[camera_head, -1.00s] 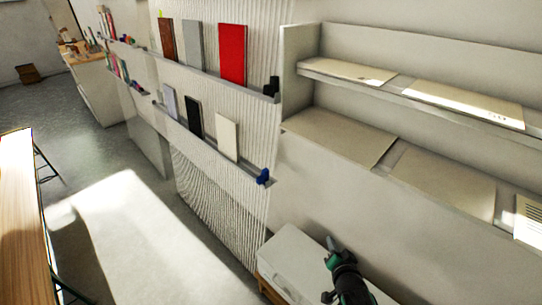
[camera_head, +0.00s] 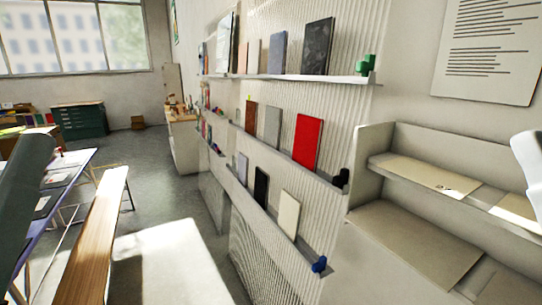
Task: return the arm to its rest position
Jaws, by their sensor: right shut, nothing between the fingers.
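A white, rounded part of my right arm (camera_head: 530,165) cuts into the right edge of the head view, in front of the pale shelf unit. My right gripper is shut and holds nothing; its fingertips are hard to make out at this edge. A dark grey-green part, likely of my left arm (camera_head: 24,190), stands blurred at the left edge. My left gripper does not show.
Wall ledges hold books and panels, among them a red one (camera_head: 307,143) and a cream one (camera_head: 288,214). A pale shelf unit (camera_head: 375,145) stands at right. A wooden bench (camera_head: 92,240) and a table are at left. Floor between is clear.

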